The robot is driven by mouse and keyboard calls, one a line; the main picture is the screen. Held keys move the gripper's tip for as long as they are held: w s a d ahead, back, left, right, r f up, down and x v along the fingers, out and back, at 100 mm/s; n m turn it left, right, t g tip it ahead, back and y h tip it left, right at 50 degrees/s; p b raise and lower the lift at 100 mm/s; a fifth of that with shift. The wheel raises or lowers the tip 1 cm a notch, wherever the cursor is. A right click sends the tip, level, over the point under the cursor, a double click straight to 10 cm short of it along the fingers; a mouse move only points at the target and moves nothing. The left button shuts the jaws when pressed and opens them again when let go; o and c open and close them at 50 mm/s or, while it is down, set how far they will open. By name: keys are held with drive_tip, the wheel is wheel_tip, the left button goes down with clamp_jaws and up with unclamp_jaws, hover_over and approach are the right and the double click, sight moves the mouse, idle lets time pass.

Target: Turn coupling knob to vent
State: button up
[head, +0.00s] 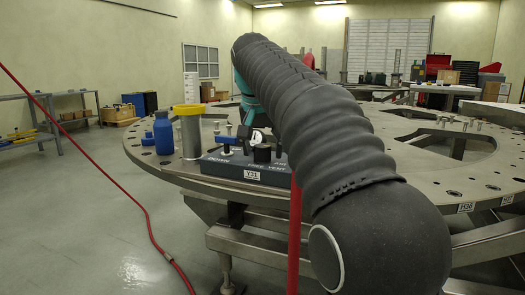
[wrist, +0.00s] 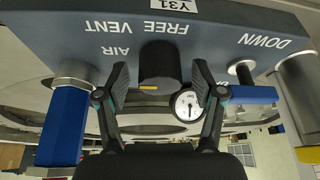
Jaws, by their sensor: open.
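The coupling knob (wrist: 160,68) is a black cylinder with a short yellow mark, on the dark blue-grey control box (wrist: 225,38). The wrist view is upside down, with AIR, FREE and VENT lettered near the knob. The knob also shows in the head view (head: 262,153). My gripper (wrist: 161,76) is open, with one finger on each side of the knob. A gap shows on the right side; whether the left finger touches is unclear. Which label the yellow mark points to cannot be told. In the head view my arm hides much of the gripper.
A pressure gauge (wrist: 187,104) sits close by the right finger. A blue-sleeved fitting (wrist: 64,125) stands left of my gripper, and a blue handle (wrist: 252,94) right. A yellow-topped cylinder (head: 189,135) and blue bottle (head: 163,132) stand on the round plate (head: 410,165).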

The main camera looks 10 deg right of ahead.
drive_tip(key=c, duration=1.1)
drive_tip(key=shift+c, duration=0.2)
drive_tip(key=shift+r+m+g+p, duration=0.1)
drive_tip(key=shift+m+g+p, duration=0.2)
drive_tip(key=shift+m+p, duration=0.45)
drive_tip(key=shift+m+h, duration=0.5)
drive_tip(key=shift+m, duration=0.25)
drive_tip(key=m+g, duration=0.1)
drive_tip(key=m, duration=0.1)
drive_tip(key=m+g+h, duration=0.1)
drive_tip(key=m, duration=0.2)
drive_tip(key=shift+m, duration=0.3)
